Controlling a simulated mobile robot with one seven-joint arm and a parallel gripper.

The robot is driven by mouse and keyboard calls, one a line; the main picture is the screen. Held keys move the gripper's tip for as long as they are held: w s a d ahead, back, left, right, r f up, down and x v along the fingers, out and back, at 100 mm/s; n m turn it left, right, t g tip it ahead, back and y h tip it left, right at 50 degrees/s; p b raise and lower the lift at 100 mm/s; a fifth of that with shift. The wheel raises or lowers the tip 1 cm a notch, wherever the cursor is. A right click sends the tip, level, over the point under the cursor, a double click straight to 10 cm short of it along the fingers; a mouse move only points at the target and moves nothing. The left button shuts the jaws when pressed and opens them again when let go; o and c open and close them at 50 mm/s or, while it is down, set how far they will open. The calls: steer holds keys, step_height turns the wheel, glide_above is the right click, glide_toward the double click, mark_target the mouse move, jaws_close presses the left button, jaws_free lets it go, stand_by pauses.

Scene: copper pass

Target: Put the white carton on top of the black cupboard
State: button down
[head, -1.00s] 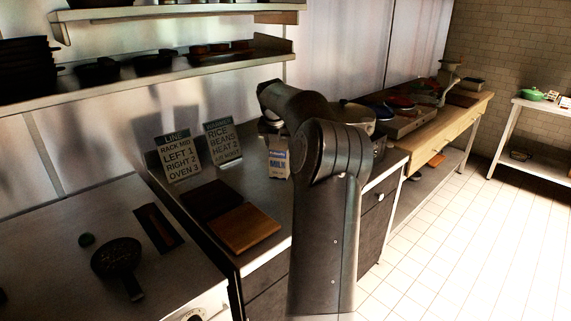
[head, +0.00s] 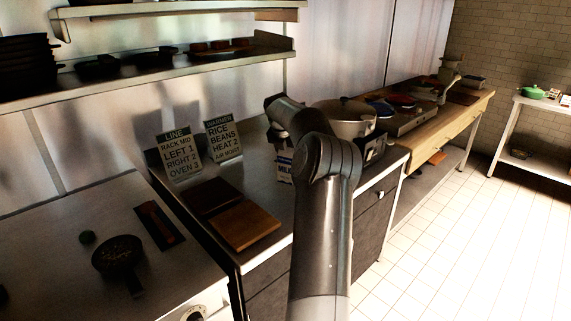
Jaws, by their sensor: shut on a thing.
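A large steel pot (head: 345,120) is behind my elbow. Two signs (head: 180,155) and a brown board (head: 243,226) are on the worktop at left. A stove with a black pan (head: 117,254) is at lower left. Tiled floor (head: 455,255) is clear at right.

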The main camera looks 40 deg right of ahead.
mark_target(285, 163)
steer(key=shift+w+a+f, duration=0.15)
steer(key=shift+w+f, duration=0.15)
steer(key=shift+w, duration=0.25)
steer(key=shift+f, duration=1.95)
steer(key=shift+f, duration=0.1)
steer(key=shift+c, duration=2.4)
jaws_free()
steer(key=shift+f, duration=0.1)
